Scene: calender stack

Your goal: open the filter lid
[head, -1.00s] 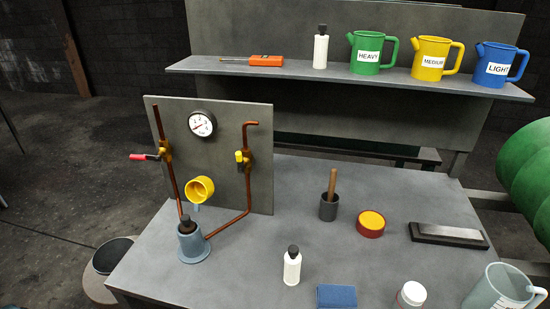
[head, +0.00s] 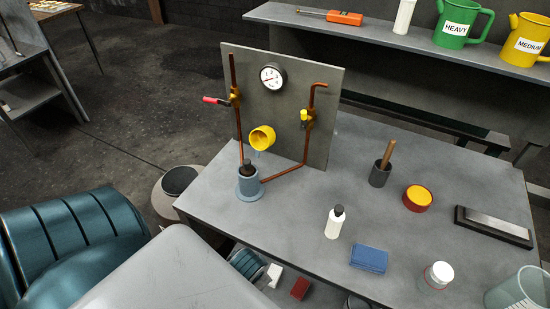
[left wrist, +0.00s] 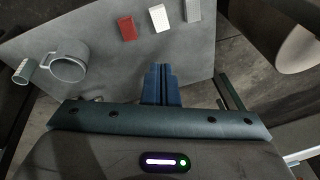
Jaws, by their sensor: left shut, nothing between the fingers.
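The blue-grey filter housing (head: 249,182) stands upright on the left part of the bench, with a dark piece sticking out of its top. A yellow cup-shaped piece (head: 262,138), which looks like the lid, is tilted above and behind it, apart from the housing's mouth. A small blue-grey tab shows beneath the yellow piece. My left gripper (left wrist: 161,85) shows in the left wrist view, blue fingers shut and empty. It is over a lower grey surface, away from the filter. My right gripper is in neither view.
Copper pipes and a gauge (head: 273,77) on a grey panel (head: 312,75) stand behind the housing. The lower surface holds a red block (left wrist: 127,28), white block (left wrist: 160,18) and grey mug (left wrist: 66,62).

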